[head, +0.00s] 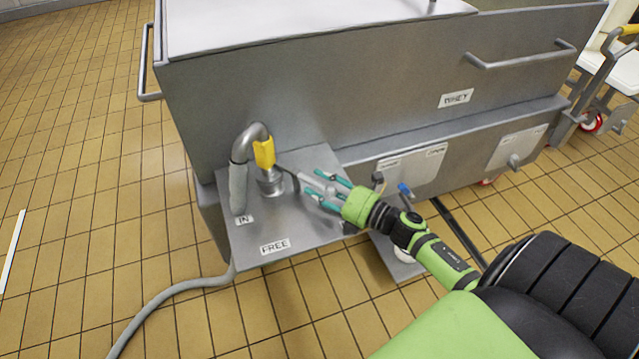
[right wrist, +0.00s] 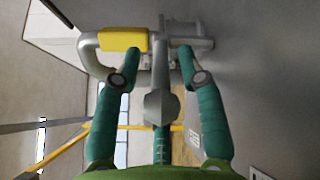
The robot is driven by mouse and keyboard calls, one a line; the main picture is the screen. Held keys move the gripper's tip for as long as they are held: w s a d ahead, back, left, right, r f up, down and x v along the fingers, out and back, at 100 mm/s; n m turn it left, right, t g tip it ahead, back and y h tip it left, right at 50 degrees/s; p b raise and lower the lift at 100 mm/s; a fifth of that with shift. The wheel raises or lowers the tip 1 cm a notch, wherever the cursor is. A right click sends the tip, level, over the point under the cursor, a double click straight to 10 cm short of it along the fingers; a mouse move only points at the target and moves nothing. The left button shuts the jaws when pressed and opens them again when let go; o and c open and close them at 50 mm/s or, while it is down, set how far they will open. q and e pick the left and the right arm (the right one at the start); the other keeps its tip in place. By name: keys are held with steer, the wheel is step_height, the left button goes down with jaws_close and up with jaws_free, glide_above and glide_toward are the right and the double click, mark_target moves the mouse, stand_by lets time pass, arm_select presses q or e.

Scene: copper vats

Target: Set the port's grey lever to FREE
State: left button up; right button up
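The port (head: 271,184) is a metal fitting on a grey shelf at the vat's side. Its grey lever (head: 313,186) sticks out to the right, towards my right arm. The FREE label (head: 275,246) is on the shelf's front part, and the IN label (head: 244,220) is left of it. My right gripper (head: 319,188) is open with its teal fingers on either side of the lever. In the right wrist view, the lever (right wrist: 161,105) lies between the fingers, with gaps on both sides. My left gripper is not in view.
A yellow-handled hose coupling (head: 264,153) sits on the port, with a grey hose (head: 165,297) running to the floor. The WHEY-labelled vat (head: 350,90) stands behind. A blue-handled valve (head: 405,190) is right of my gripper.

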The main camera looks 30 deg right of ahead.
steer(key=shift+w+a, duration=0.1)
steer(key=shift+w, duration=0.15)
steer(key=shift+c, duration=0.4)
jaws_close()
